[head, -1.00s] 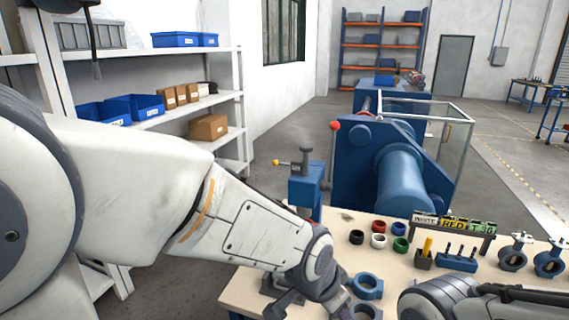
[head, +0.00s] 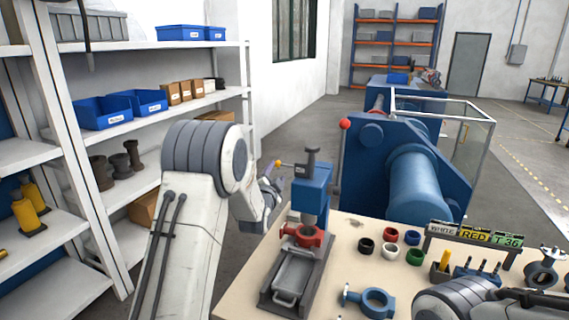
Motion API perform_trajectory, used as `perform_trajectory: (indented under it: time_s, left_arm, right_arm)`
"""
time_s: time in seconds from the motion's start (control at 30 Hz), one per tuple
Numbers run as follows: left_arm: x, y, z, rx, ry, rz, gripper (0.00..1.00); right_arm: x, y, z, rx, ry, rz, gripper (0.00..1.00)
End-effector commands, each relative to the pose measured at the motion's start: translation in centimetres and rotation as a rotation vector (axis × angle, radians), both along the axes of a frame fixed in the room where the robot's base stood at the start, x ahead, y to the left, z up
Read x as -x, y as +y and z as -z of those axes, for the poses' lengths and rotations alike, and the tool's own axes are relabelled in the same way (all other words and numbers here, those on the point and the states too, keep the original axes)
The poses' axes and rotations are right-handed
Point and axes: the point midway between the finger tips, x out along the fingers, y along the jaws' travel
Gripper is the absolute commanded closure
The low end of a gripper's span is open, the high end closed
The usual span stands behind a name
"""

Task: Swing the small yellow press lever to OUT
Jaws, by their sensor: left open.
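The small press (head: 310,203) stands at the left end of the bench, with a blue head and a dark knob on top. Its small lever with a yellow ball tip (head: 277,164) sticks out to the left from the head. A red valve body (head: 303,235) sits under the press head, above the grey press bed (head: 297,267). My left gripper (head: 273,187) is open, just left of the press head and a little below the yellow tip. From this view I cannot tell whether it touches the lever. My right gripper is out of view; only my right arm shows at lower right.
On the bench are a blue valve body (head: 376,302), several coloured rings (head: 390,251) and a label stand (head: 474,236). A large blue machine (head: 398,165) stands behind. White shelves (head: 150,120) with bins are at the left.

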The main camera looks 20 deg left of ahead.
Motion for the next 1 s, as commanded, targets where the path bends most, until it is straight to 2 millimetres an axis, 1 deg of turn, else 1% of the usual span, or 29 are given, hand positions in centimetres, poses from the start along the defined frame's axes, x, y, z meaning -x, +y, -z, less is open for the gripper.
perform_trajectory:
  time_s: [0.03,0.2,0.4,0.6,0.87,0.97,1.0]
  left_arm:
    - [-0.9,0.5,-0.3,0.000,0.001,-0.004,0.41]
    - [-3.8,1.4,-0.2,0.000,0.001,-0.007,0.41]
    - [-6.2,1.7,-0.1,0.001,0.002,-0.007,0.41]
    - [-7.3,1.6,0.0,0.002,0.002,-0.005,0.41]
    - [-7.4,1.5,0.0,0.002,0.002,-0.003,0.41]
    - [-7.4,1.5,0.0,0.002,0.002,-0.003,0.76]
    - [-7.4,1.5,0.0,0.002,0.001,-0.002,0.91]
  right_arm:
    - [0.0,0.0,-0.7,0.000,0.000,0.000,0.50]
    - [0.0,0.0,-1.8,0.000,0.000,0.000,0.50]
    - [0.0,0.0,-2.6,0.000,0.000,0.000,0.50]
    - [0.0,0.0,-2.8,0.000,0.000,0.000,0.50]
    - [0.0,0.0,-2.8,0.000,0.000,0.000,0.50]
    - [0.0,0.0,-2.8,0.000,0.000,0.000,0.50]
    - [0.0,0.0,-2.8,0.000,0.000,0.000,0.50]
